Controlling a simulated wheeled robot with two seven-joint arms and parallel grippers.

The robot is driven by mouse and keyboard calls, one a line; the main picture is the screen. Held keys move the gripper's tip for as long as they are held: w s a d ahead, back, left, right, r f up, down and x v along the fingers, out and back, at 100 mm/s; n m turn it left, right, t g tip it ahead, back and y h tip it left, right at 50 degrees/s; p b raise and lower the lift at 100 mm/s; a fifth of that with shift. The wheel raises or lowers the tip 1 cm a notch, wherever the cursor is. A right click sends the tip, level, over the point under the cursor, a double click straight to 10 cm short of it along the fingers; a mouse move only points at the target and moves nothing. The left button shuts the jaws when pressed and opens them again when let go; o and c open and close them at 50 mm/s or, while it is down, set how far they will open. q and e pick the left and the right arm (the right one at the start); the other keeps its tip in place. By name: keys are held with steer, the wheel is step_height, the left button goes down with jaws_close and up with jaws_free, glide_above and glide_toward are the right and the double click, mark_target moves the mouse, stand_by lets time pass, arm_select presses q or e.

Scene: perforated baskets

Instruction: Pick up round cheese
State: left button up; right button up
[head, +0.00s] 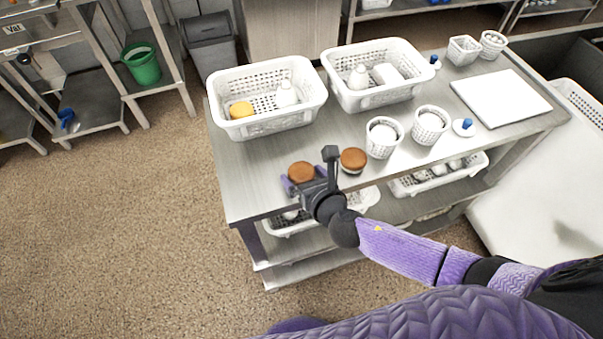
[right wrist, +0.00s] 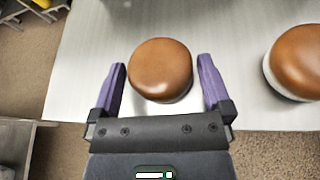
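Two round pieces with brown tops and pale sides, which look like the round cheese, lie near the front edge of the steel table. The left round piece (head: 301,171) is also in the right wrist view (right wrist: 160,69), between my finger tips. The right round piece (head: 353,160) shows at the right of the wrist view (right wrist: 294,62). My right gripper (head: 304,181) is open, with its purple fingers either side of the left piece and gaps showing in the wrist view (right wrist: 161,72). Whether the fingers are down at its height I cannot tell. My left gripper is not in view.
A white perforated basket (head: 268,122) holds a yellow round item (head: 241,109) and a white bottle. Another basket (head: 376,97) stands beside it. Small white baskets (head: 383,150) and a white board (head: 500,98) are to the right. The table's left front is clear.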

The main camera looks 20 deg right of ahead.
steer(key=c, duration=1)
